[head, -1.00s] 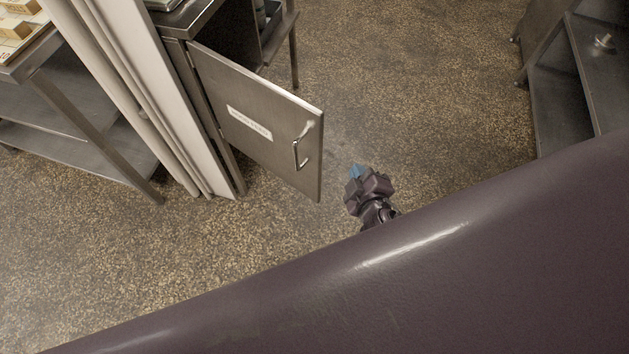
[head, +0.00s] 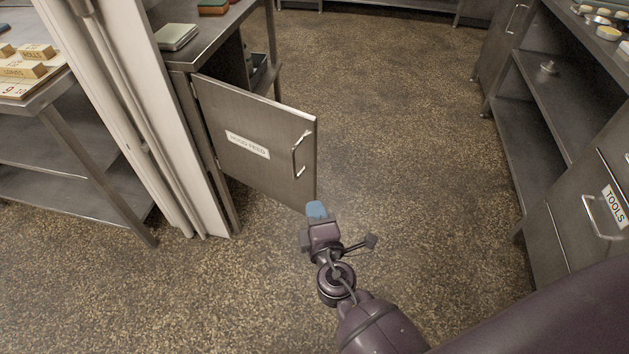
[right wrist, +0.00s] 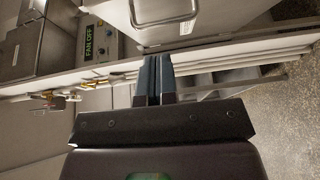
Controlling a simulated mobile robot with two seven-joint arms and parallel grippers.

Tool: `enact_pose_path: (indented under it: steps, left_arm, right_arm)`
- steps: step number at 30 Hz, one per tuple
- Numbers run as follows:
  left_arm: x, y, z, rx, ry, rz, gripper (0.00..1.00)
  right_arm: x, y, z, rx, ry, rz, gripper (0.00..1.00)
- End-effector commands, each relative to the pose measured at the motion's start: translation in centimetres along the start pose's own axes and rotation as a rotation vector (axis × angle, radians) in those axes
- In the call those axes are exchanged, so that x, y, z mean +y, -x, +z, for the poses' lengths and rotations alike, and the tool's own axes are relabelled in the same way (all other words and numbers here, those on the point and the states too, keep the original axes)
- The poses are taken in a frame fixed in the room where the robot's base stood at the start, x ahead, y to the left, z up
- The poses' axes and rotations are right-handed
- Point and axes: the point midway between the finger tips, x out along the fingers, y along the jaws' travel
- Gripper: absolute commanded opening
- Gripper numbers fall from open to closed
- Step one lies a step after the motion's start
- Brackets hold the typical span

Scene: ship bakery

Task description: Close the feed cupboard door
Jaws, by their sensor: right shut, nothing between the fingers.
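The feed cupboard door (head: 262,160) stands open, swung out from the steel cupboard at the left of the head view. It carries a white label ending in "FEED" (head: 248,146) and a bar handle (head: 298,156) near its free edge. My right gripper (head: 317,210) has blue fingertips and is shut and empty. It shows just below the door's lower free corner; I cannot tell whether it touches. In the right wrist view its fingers (right wrist: 154,78) are together, with a steel panel and handle (right wrist: 165,18) beyond them. My left gripper is not in view.
A white post with pipes (head: 140,120) stands left of the cupboard, beside a steel table (head: 60,95). A drawer unit labelled "TOOLS" (head: 570,205) and open shelves (head: 540,85) stand at right. The speckled floor between is clear. A "FAN OFF" panel (right wrist: 97,47) shows in the wrist view.

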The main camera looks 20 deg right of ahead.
Motion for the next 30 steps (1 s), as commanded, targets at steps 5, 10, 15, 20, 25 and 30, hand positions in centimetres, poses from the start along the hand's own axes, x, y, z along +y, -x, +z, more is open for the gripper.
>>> enact_pose_path:
  steps: [5,10,15,20,25,30]
  left_arm:
    - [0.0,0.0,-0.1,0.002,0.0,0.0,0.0]
    - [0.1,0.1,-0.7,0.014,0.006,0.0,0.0]
    - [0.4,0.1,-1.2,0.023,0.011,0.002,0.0]
    - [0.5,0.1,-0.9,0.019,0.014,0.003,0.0]
    - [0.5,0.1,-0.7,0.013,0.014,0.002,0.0]
    - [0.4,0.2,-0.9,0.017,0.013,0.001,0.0]
  right_arm:
    - [0.2,-0.5,-0.5,0.006,0.025,0.013,0.0]
    - [0.4,-2.0,-0.5,0.005,0.025,0.016,0.0]
    - [0.5,-4.8,-0.6,0.006,0.025,0.017,0.0]
    - [0.4,-7.5,-0.6,0.006,0.025,0.016,0.0]
    - [0.4,-10.1,-0.5,0.005,0.025,0.014,0.0]
    - [0.4,-11.8,1.0,0.004,0.026,0.013,0.0]
